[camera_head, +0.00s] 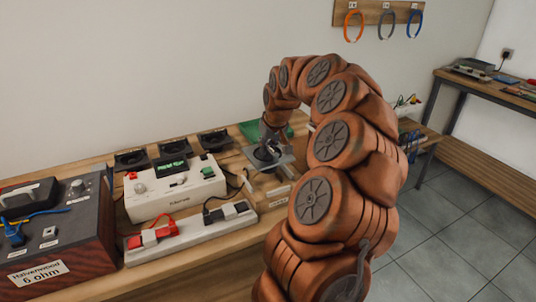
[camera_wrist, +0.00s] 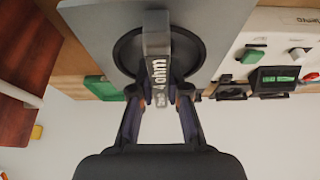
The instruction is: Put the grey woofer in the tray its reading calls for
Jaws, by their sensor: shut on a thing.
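My gripper (camera_head: 268,148) is over the bench at the right of the meter. In the wrist view, my gripper (camera_wrist: 160,98) is shut on a grey upright block bearing the words "4 ohm". The block stands at the middle of a flat grey square plate with a black ring, the grey woofer (camera_wrist: 100,30). In the head view, the woofer (camera_head: 287,158) is partly hidden by my gripper and arm; whether it touches the bench is unclear. The cream meter (camera_head: 175,195) has a lit green display (camera_head: 172,164), too small to read.
Three black square items (camera_head: 172,148) stand behind the meter. A white strip (camera_head: 190,232) with red and black clips lies in front. A dark box (camera_head: 50,240) labelled "Halvenwood 6 ohm" is at left. A green object (camera_head: 251,130) sits behind my gripper. Another bench (camera_head: 490,85) is at right.

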